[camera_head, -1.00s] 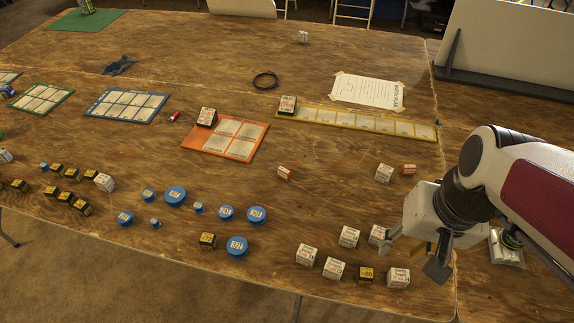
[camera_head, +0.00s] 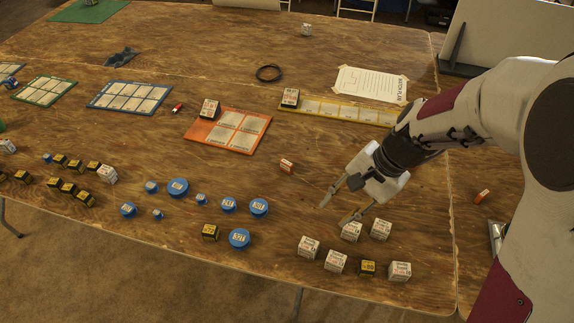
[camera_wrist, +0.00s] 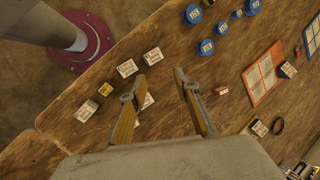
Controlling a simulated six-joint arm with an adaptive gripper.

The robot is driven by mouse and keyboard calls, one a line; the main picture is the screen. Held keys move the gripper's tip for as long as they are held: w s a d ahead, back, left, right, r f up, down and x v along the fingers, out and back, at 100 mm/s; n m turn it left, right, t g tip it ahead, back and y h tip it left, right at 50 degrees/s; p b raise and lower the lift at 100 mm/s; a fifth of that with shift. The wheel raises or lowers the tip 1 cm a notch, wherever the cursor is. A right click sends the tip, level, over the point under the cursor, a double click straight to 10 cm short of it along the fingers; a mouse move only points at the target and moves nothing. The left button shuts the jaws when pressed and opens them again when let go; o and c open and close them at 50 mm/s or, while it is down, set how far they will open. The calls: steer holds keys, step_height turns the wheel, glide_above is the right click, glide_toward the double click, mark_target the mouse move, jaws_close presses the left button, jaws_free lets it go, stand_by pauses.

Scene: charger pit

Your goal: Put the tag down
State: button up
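My gripper (camera_head: 338,206) is open and empty above the table, its fingers pointing left in the head view. The wrist view shows the two fingers (camera_wrist: 164,84) apart, with only bare wood between their tips. A small orange-and-white tag-like piece (camera_head: 286,165) lies on the table left of my gripper; it also shows in the wrist view (camera_wrist: 220,90). A similar orange-and-white piece (camera_head: 482,195) lies at the right, beside my arm. I cannot tell which one is the task's tag. My gripper and arm hide part of the table behind them.
White labelled cubes (camera_head: 308,248) and a yellow-black cube (camera_head: 367,268) stand near the front edge. Blue round pieces (camera_head: 239,238) lie further left. An orange board (camera_head: 262,120) and a yellow board (camera_head: 345,112) lie behind, near a black cable ring (camera_head: 269,73). Bare wood lies between.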

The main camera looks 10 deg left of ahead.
mark_target(288, 163)
steer(key=w+a+f+m+y, duration=0.1)
steer(key=w+a+f+m, duration=0.2)
steer(key=w+f, duration=0.1)
steer(key=w+a+f+m+y, duration=0.1)
steer(key=w+a+f+m, duration=0.2)
steer(key=w+a+f, duration=0.1)
steer(key=w+a+f+m+t+y, duration=0.1)
steer(key=w+a+f+m, duration=0.3)
steer(key=f, duration=0.1)
steer(key=shift+w+f, duration=0.1)
steer(key=shift+w, duration=0.25)
steer(key=w, duration=0.1)
steer(key=w+m, duration=0.1)
steer(key=w+a+f+m+t, duration=0.1)
steer(key=shift+w, duration=0.3)
steer(key=w+m, duration=0.1)
steer(key=w+r+m+t, duration=0.1)
steer(key=w, duration=0.1)
steer(key=w+a+r+m+t, duration=0.1)
steer(key=w+m, duration=0.1)
steer(key=shift+y, duration=0.4)
steer(key=shift+w+d+r+m, duration=0.1)
steer(key=shift+w+m, duration=0.2)
steer(key=shift+m, duration=0.4)
steer(key=shift+x, duration=1.3)
steer(key=shift+x, duration=2.6)
